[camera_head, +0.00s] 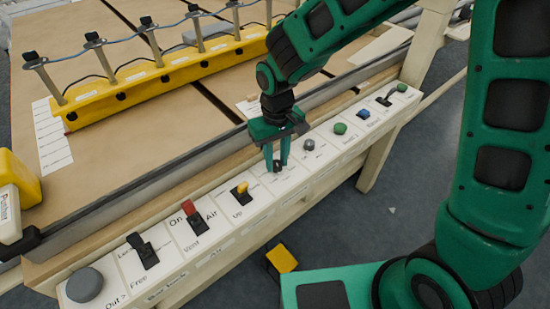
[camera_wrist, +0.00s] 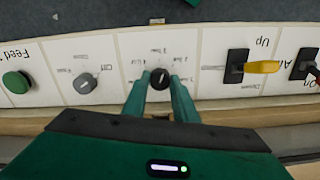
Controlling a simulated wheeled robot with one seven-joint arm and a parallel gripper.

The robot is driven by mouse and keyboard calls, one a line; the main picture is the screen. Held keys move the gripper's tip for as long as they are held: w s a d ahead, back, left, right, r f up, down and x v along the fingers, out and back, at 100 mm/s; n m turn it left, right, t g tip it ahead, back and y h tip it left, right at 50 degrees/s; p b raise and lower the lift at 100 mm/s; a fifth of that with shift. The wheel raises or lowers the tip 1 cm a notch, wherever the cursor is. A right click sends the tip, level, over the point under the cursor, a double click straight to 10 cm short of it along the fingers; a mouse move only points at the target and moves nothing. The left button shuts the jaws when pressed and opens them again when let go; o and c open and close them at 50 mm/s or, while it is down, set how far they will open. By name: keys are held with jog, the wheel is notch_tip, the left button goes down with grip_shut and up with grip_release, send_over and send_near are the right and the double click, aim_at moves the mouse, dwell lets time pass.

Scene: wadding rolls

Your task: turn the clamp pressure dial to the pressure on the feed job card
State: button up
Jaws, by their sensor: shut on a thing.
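A small black dial (camera_wrist: 160,78) sits on a white plate of the control panel, with short labels around it that read upside down in the wrist view. My gripper (camera_wrist: 158,92) is shut on this dial, one green finger on each side. In the head view my gripper (camera_head: 277,166) reaches down to the panel, and its fingers mostly hide the dial. A pale mark shows on the dial, but its exact setting is too small to tell. Printed white sheets lie on the table, one at the left (camera_head: 52,140); their text is unreadable, and I cannot tell which is the job card.
A grey knob (camera_head: 309,145) and a green button (camera_head: 340,128) stand right of the dial in the head view. A yellow lever (camera_head: 241,188), red switch (camera_head: 190,209) and black lever (camera_head: 144,253) stand left. A yellow rail (camera_head: 170,72) with upright posts lies behind.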

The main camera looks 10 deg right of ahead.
jog(key=n, duration=1.4)
dwell(0.5)
jog(key=o, duration=1)
jog(key=shift+o, duration=0.2)
jog(key=shift+r, duration=0.1)
